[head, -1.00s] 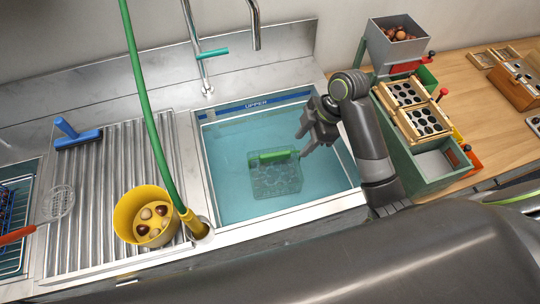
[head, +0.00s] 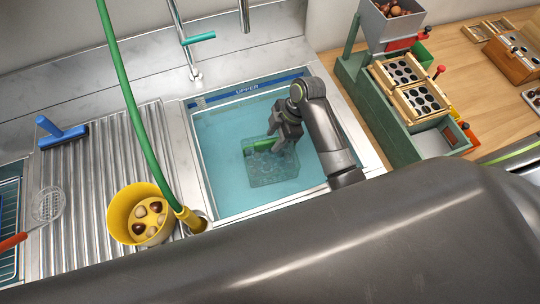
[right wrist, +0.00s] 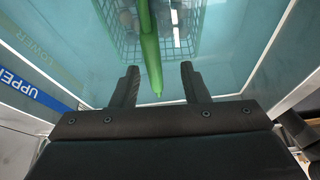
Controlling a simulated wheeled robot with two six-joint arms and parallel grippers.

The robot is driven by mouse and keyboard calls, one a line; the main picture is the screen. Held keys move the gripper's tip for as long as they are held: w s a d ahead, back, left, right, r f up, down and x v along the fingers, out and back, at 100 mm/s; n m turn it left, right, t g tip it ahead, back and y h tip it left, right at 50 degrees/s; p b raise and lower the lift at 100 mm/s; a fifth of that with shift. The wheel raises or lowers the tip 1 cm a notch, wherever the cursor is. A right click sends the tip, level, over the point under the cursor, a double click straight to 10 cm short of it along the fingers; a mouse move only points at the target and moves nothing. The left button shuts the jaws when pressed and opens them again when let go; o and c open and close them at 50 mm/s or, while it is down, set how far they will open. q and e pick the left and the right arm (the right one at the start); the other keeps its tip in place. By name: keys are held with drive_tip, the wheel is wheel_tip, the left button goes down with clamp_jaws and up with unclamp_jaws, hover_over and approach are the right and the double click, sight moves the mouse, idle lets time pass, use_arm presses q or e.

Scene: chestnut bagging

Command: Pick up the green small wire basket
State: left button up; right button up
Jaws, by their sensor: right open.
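The green small wire basket (head: 272,172) sits in the water of the sink basin, with a solid green handle (head: 257,146) along its top. My right gripper (head: 274,147) is over the basket, at the handle's right end. In the right wrist view the open fingers (right wrist: 160,85) stand on either side of the handle (right wrist: 150,50), apart from it. The wire basket (right wrist: 185,28) lies beyond the fingertips, and roundish things show dimly inside it. My left gripper is not in view.
The sink's metal rim (head: 200,190) surrounds the basin (head: 225,200). A yellow pot (head: 125,212) with chestnuts and a green hose (head: 130,100) are at the left. A faucet (head: 183,45) rises behind. A green machine (head: 375,105) stands at the right.

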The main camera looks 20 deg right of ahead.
drive_tip(key=shift+w+p+x, duration=0.15)
drive_tip(key=shift+p+x, duration=0.15)
drive_tip(key=shift+x, duration=1.1)
drive_tip(key=shift+w+p+x, duration=0.15)
drive_tip(key=shift+p+x, duration=0.1)
drive_tip(key=shift+x, duration=1.1)
drive_tip(key=shift+c, duration=0.4)
clamp_jaws()
